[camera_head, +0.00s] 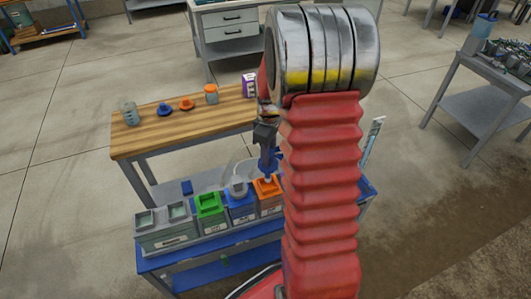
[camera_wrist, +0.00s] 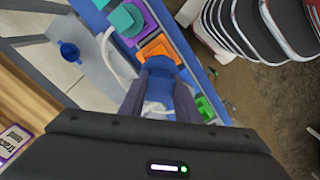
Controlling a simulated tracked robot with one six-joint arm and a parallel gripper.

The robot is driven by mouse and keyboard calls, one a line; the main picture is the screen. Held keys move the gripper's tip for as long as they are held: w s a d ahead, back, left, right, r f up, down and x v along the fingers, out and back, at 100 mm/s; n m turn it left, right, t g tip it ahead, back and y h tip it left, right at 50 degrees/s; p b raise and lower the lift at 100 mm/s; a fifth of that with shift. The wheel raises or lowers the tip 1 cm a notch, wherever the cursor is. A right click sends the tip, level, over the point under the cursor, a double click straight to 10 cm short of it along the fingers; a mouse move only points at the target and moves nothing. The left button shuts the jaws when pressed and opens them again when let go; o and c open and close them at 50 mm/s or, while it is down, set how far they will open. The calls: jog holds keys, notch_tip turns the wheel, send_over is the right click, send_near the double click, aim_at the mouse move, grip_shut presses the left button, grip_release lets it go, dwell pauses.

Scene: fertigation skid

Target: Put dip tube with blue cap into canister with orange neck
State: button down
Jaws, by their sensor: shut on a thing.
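My gripper (camera_head: 265,134) points down over the canister row and is shut on the dip tube's blue cap (camera_head: 268,160). The blue cap also shows between the fingers in the wrist view (camera_wrist: 160,66). The canister with the orange neck (camera_head: 267,204) stands directly below, near the right end of the row. Its orange neck shows just beyond the cap in the wrist view (camera_wrist: 157,45). A short pale part of the tube shows between cap and neck in the head view. Its lower end is hidden, so I cannot tell how deep it sits in the neck.
Beside the orange-necked canister stand a blue-necked canister (camera_head: 240,208), a green-necked one (camera_head: 209,210) and a grey one (camera_head: 165,236) on a blue skid. Behind is a wooden bench (camera_head: 150,141) with jars and caps. A pale hose (camera_wrist: 117,58) runs close by.

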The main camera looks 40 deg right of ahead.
jog(key=shift+f, duration=4.95)
jog(key=c, duration=1.3)
grip_release()
jog(key=shift+o, duration=0.2)
notch_tip(320, 180, up, 14)
jog(key=shift+f, duration=0.15)
